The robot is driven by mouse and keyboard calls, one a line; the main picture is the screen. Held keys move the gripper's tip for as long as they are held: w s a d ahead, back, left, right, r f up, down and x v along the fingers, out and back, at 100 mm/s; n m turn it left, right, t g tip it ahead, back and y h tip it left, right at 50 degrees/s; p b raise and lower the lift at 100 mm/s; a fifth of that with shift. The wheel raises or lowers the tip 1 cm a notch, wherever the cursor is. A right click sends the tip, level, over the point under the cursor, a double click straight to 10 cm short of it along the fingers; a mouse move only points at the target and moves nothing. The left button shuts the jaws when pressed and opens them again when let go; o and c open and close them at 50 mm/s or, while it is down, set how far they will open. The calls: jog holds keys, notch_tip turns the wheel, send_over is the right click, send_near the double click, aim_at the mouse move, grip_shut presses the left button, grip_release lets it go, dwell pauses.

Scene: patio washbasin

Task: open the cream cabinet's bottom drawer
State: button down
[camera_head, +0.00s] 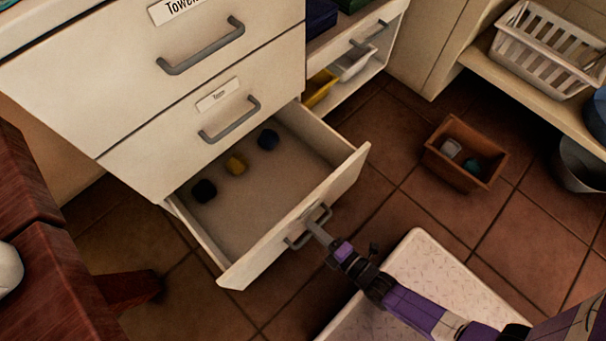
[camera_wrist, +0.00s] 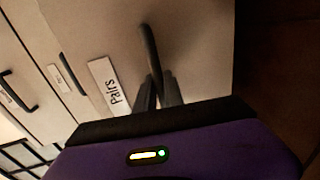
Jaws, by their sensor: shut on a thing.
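The cream cabinet (camera_head: 70,110) stands at the upper left in the head view. Its bottom drawer (camera_head: 300,235) is pulled well out, with its inside showing. In the wrist view my gripper's fingers (camera_wrist: 158,92) close around the handle (camera_wrist: 149,52), beside a white label (camera_wrist: 108,86) on the drawer front.
A brown wooden box (camera_head: 465,150) with small items stands on the tiled floor to the right. A pale patterned mat or tray (camera_head: 425,265) lies under my arm. A dark red wooden piece (camera_head: 50,285) is at the lower left. A white basket (camera_head: 548,50) sits on a shelf.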

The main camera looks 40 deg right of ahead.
jog(key=shift+v, duration=0.9)
jog(key=shift+f, duration=0.25)
jog(key=c, duration=1.5)
grip_release()
jog(key=shift+o, duration=0.2)
jog(key=p+v, duration=0.1)
jog(key=v, duration=0.6)
jog(key=shift+s+p, duration=0.3)
jog(key=shift+s, duration=0.1)
jog(key=shift+r, duration=0.1)
